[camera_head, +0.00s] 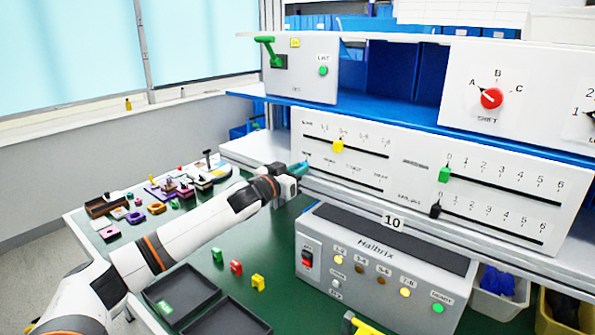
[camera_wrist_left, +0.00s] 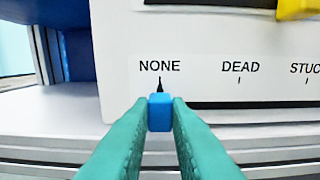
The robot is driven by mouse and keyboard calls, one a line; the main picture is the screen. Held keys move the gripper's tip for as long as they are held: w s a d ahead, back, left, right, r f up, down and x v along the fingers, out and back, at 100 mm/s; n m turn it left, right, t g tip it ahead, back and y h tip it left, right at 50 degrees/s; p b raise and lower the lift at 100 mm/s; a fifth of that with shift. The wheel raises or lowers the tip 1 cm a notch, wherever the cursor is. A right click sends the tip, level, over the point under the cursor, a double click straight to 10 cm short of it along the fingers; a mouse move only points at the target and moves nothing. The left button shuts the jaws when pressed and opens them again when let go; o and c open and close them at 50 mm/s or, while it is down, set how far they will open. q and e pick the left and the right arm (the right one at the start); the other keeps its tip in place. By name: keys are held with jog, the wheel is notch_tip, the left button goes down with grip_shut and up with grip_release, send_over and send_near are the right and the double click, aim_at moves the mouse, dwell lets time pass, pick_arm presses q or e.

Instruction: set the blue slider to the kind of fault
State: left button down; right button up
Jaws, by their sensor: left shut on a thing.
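The blue slider (camera_wrist_left: 160,113) sits at the left end of its slot, its black pointer under the word NONE in the left wrist view. Labels DEAD and STUCK, the latter cut off, follow to the right along the slot. My left gripper (camera_wrist_left: 159,125) is shut on the blue slider, with one teal finger on each side of it. In the head view my left gripper (camera_head: 299,168) reaches the lower left of the white slider panel (camera_head: 330,126) and hides the blue slider. My right gripper is not in view.
A yellow slider (camera_head: 338,146) stands on the slot above. Green (camera_head: 444,175) and black (camera_head: 435,210) sliders are on the panel's right part. The grey Halbrix box (camera_head: 380,270) stands below the panel, with coloured blocks and black trays (camera_head: 180,295) on the green table.

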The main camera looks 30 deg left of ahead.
pick_arm(q)
jog(key=d, duration=0.7)
jog(key=shift+s+b, duration=0.3)
jog(key=shift+a, duration=0.1)
jog(key=c, duration=1.4)
grip_release()
jog(key=shift+o, duration=0.2)
jog(key=shift+s+f, duration=0.1)
jog(key=shift+s, duration=0.2)
jog(key=s+b, duration=0.3)
jog(key=s, duration=0.8)
jog(key=shift+s+a+b, duration=0.2)
jog(key=shift+a+b, duration=0.15)
jog(key=shift+a, duration=0.1)
